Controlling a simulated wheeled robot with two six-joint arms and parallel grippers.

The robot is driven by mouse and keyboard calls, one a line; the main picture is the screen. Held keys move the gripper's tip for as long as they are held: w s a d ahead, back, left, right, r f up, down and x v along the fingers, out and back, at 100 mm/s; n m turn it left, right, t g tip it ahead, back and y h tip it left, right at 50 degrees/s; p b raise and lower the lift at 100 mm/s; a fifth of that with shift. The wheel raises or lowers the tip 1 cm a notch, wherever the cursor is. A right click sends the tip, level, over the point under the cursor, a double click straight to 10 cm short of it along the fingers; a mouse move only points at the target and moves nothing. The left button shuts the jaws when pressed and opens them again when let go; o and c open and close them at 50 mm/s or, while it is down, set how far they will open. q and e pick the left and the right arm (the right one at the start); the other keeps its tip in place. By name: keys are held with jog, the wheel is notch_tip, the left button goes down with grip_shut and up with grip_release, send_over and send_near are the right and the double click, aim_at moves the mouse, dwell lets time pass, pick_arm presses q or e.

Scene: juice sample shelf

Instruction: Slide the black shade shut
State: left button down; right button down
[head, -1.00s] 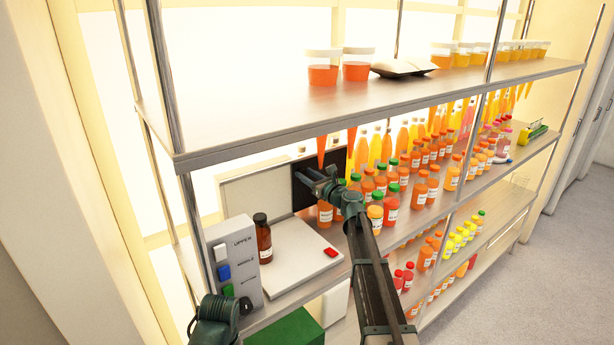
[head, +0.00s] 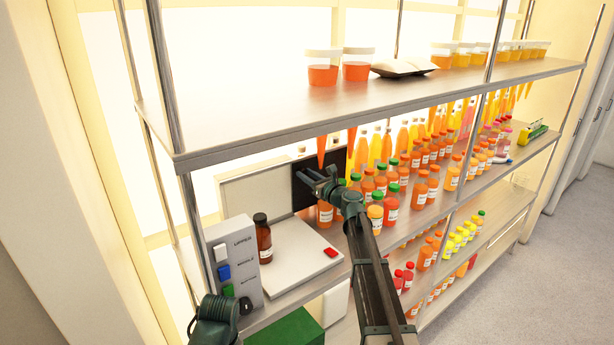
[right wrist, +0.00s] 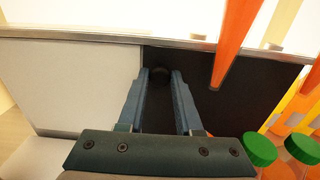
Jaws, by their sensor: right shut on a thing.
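The black shade (right wrist: 220,75) is a dark panel under a metal rail in the right wrist view. It also shows behind the shelf in the head view (head: 304,159). A pale panel (right wrist: 70,80) lies to its left, and the two meet along an upright edge. My right gripper (right wrist: 161,80) is at the shade's left part, its fingers around a small dark knob (right wrist: 160,71). In the head view this gripper (head: 306,177) reaches in between two shelf boards, and its fingers partly cover the shade. My left gripper is not in view.
A brown bottle (head: 263,239) stands by a white box with coloured buttons (head: 233,262). Several juice bottles (head: 391,204) crowd the shelf to the right of my right gripper. An orange pointed thing (right wrist: 236,40) hangs before the shade.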

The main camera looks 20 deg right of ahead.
dwell(0.8)
jog(key=s+a, duration=0.2)
jog(key=a, duration=0.3)
jog(key=s+a, duration=0.2)
jog(key=a, duration=0.3)
jog(key=s+a, duration=0.1)
jog(key=a, duration=0.5)
jog(key=shift+s, duration=0.4)
jog(key=c, duration=0.9)
grip_release()
jog(key=v, duration=1.4)
jog(key=shift+w, duration=0.1)
